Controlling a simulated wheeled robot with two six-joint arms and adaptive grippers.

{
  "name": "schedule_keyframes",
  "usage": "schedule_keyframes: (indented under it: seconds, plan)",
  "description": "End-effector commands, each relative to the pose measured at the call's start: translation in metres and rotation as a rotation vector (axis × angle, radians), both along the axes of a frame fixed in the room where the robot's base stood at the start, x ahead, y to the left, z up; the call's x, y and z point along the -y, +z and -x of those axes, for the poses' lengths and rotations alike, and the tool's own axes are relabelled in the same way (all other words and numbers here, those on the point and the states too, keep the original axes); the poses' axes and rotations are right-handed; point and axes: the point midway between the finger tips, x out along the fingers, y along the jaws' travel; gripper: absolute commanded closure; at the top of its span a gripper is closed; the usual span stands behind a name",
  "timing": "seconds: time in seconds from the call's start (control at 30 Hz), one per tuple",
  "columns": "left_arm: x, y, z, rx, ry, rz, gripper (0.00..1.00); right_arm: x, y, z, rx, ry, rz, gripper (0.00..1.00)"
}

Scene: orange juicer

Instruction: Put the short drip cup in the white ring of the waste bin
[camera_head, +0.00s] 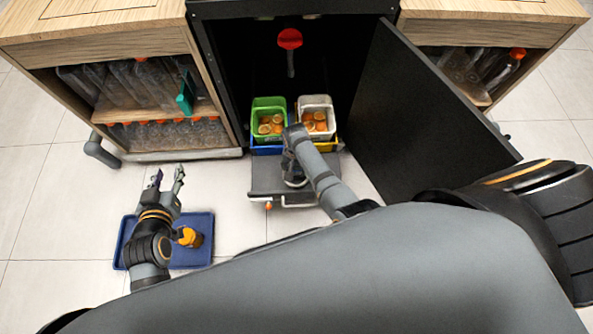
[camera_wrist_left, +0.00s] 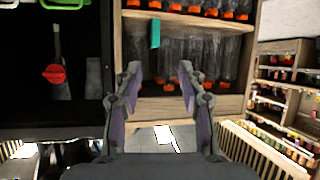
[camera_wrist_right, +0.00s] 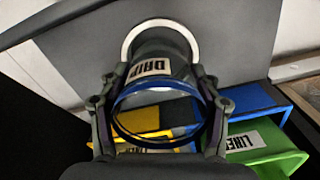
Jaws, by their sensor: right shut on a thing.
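The short drip cup (camera_wrist_right: 178,68), grey with a blue rim and a "DRIP" label, is between the fingers of my right gripper (camera_wrist_right: 160,112) in the right wrist view. My right gripper is shut on it. The white ring (camera_wrist_right: 128,42) arcs behind the cup on a grey panel; whether the cup sits inside it or only in front of it I cannot tell. In the head view my right gripper (camera_head: 293,172) is over the grey pull-out waste bin (camera_head: 265,182) and hides most of the cup and ring. My left gripper (camera_head: 168,178) is open and empty, above the floor.
A green bin (camera_head: 258,105) and a white bin (camera_head: 317,102), both with orange halves, stand behind my right gripper. The black door (camera_head: 420,120) is open at the right. A blue tray (camera_head: 205,255) lies below my left arm. Bottle shelves stand on both sides.

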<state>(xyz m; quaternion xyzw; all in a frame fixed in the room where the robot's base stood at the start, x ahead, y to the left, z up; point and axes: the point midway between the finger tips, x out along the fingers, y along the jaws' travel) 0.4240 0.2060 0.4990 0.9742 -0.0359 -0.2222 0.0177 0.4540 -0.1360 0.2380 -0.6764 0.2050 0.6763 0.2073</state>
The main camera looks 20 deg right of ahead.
Motion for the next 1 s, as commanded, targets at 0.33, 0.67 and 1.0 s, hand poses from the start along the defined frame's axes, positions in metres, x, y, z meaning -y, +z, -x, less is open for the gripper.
schedule_keyframes:
  seconds: [0.33,0.67,1.0]
  plan:
    - [-0.003,0.071,-0.032,0.302,0.012,-0.008,0.60,-0.001,-0.008,0.000,0.000,-0.001,0.000,0.68]
    - [-0.004,0.139,-0.042,0.574,0.019,-0.013,0.60,-0.003,-0.014,0.000,0.000,-0.001,0.000,0.68]
    - [-0.004,0.207,-0.035,0.850,0.021,-0.016,0.60,-0.004,-0.021,0.000,0.000,-0.002,0.000,0.68]
